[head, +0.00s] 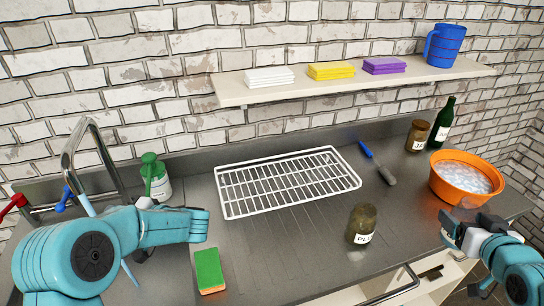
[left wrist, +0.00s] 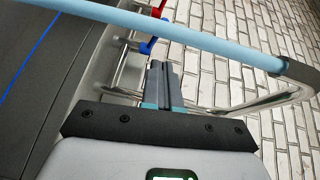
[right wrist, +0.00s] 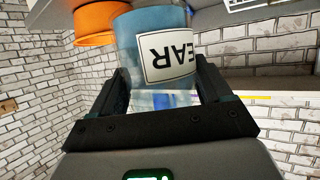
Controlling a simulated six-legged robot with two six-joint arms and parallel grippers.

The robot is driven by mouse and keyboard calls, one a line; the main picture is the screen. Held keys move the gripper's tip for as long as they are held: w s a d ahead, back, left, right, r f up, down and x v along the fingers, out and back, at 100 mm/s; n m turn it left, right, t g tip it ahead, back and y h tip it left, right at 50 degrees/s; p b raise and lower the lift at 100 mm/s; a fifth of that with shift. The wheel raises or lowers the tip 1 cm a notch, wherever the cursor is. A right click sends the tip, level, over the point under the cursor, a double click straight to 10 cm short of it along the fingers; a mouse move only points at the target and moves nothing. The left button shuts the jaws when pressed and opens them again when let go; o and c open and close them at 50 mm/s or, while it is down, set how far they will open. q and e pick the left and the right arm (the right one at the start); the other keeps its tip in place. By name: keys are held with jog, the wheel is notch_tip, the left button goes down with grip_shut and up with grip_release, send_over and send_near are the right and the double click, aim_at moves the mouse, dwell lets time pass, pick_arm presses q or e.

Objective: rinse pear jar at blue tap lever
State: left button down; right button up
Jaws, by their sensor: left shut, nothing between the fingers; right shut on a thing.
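The pear jar (right wrist: 152,45), bluish and see-through with a white label reading "EAR" upside down, is between the fingers of my right gripper (right wrist: 155,85). In the head view the right gripper (head: 455,232) is at the right by the counter's front edge; the jar is not clear there. The blue tap lever (head: 66,197) is at the far left beside a red lever (head: 14,204). My left gripper (left wrist: 162,68) is shut and empty, its tips close to the blue lever (left wrist: 148,46); contact is unclear. A light blue water stream (left wrist: 180,33) leaves the spout (head: 85,135).
A white drying rack (head: 285,182) fills the middle. A dark labelled jar (head: 362,225), a sponge (head: 209,270), a blue-handled brush (head: 378,163) and an orange bowl (head: 440,186) stand around it. A green bottle (head: 155,178) is near the tap. A shelf (head: 360,83) overhangs the back.

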aim_at(64, 208)
pick_arm(q)
jog(key=p+x, duration=0.3)
jog(key=x, duration=0.9)
jog(key=shift+a+r, duration=0.1)
jog(key=shift+a, duration=0.15)
pick_arm(e)
notch_tip(64, 208, up, 4)
jog(key=shift+s+f, duration=0.1)
jog(key=shift+f, duration=0.1)
pick_arm(q)
jog(key=shift+w, duration=0.15)
pick_arm(e)
jog(key=shift+f, duration=0.1)
jog(key=shift+f+b, duration=0.3)
jog(key=shift+b, duration=0.1)
notch_tip(64, 208, down, 6)
jog(key=b, duration=0.5)
jog(key=shift+r+b, duration=0.2)
jog(key=shift+b, duration=0.1)
jog(key=shift+f, duration=0.2)
pick_arm(q)
jog(key=shift+s+a, duration=0.7)
pick_arm(e)
jog(key=shift+r, duration=0.15)
pick_arm(q)
jog(key=shift+d, duration=0.1)
